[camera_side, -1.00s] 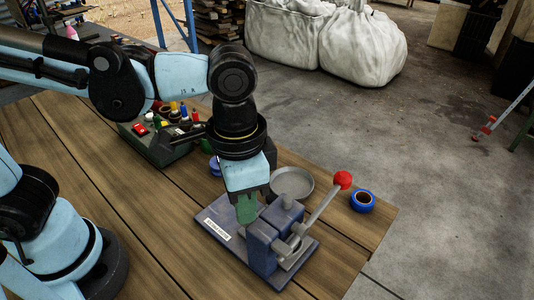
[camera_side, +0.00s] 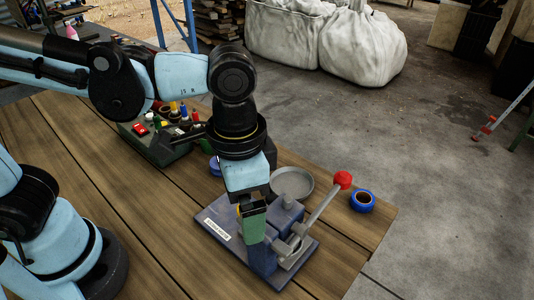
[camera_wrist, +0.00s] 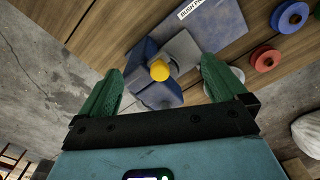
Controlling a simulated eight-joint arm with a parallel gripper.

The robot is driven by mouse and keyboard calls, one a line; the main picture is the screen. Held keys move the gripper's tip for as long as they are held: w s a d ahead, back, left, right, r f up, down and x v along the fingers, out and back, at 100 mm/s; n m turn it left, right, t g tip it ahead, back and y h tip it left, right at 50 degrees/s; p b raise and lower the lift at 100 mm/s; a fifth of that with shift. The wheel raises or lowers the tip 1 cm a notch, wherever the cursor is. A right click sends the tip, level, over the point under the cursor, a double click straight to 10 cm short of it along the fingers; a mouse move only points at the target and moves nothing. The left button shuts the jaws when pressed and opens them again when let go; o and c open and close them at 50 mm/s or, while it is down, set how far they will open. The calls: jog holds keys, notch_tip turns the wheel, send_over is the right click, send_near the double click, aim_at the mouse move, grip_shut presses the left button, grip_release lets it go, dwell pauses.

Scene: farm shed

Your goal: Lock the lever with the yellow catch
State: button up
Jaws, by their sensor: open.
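A blue-grey press (camera_side: 262,262) with a labelled base plate stands on the wooden bench. Its grey lever (camera_side: 322,205) slants up to the right and ends in a red ball (camera_side: 343,180). The yellow catch (camera_wrist: 159,70) shows as a round knob on the press in the wrist view; in the side view my gripper mostly hides it. My gripper (camera_side: 254,238) is pointed down over the left part of the press. In the wrist view its green fingers are open, one on each side of the catch, with gaps to it. The lever is not clear in the wrist view.
A grey round dish (camera_side: 292,184) lies behind the press. A blue tape roll (camera_side: 362,201) sits near the bench's right edge. A green box (camera_side: 160,148) of small items stands behind my arm. The wrist view also shows a red roll (camera_wrist: 265,58).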

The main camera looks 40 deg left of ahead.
jog(key=shift+r, duration=0.1)
jog(key=shift+r, duration=3.95)
jog(key=shift+a, duration=0.1)
jog(key=w+a+f+n+t, duration=0.3)
jog(key=a+f, duration=0.1)
jog(key=a, duration=0.5)
jog(key=w+a+f+n+t, duration=0.2)
jog(key=a+f+n+t, duration=0.1)
jog(key=a, duration=0.7)
jog(key=shift+w+f+t, duration=0.35)
jog(key=shift+w+t, duration=0.05)
jog(key=shift+t, duration=0.2)
